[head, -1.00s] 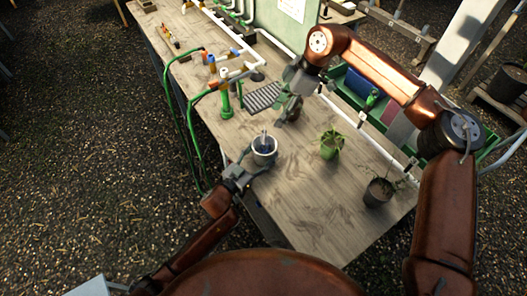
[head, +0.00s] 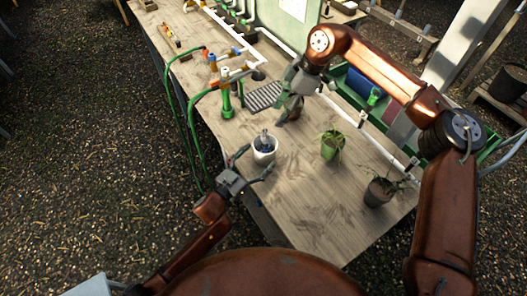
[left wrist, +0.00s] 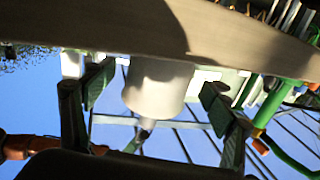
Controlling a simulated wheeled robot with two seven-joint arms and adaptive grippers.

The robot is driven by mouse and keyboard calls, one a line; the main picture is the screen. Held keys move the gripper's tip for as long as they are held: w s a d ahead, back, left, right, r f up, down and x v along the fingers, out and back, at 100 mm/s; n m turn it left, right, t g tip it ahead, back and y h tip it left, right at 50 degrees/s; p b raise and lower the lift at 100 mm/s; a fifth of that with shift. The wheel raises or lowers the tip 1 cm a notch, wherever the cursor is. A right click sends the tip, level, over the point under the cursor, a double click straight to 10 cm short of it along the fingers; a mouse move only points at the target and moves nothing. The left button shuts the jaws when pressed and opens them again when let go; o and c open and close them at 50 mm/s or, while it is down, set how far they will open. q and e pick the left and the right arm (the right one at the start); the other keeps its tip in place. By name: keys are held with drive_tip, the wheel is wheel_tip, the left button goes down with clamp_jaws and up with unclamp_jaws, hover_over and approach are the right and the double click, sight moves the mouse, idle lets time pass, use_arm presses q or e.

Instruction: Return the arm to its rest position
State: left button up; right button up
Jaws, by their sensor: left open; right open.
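A white pot (head: 265,156) with dark bluish contents stands upright on the wooden table near its left edge. My left gripper (head: 254,164) is open just in front of the pot, with its fingers spread apart. In the left wrist view the pot (left wrist: 158,90) appears upside down between the two open fingers, with gaps on both sides. My right gripper (head: 290,108) is over the table beside the dark slatted tray, fingers pointing down. It is open, and I see nothing held in it.
A green pot with a plant (head: 331,146) and a dark pot with a plant (head: 379,192) stand on the right. Green and white pipework (head: 226,95) stands on the left. A slatted tray (head: 265,96) lies behind the white pot. The front middle of the table (head: 310,215) is clear.

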use_arm(q)
drive_tip(key=v, duration=0.8)
drive_tip(key=shift+s+a, duration=0.2)
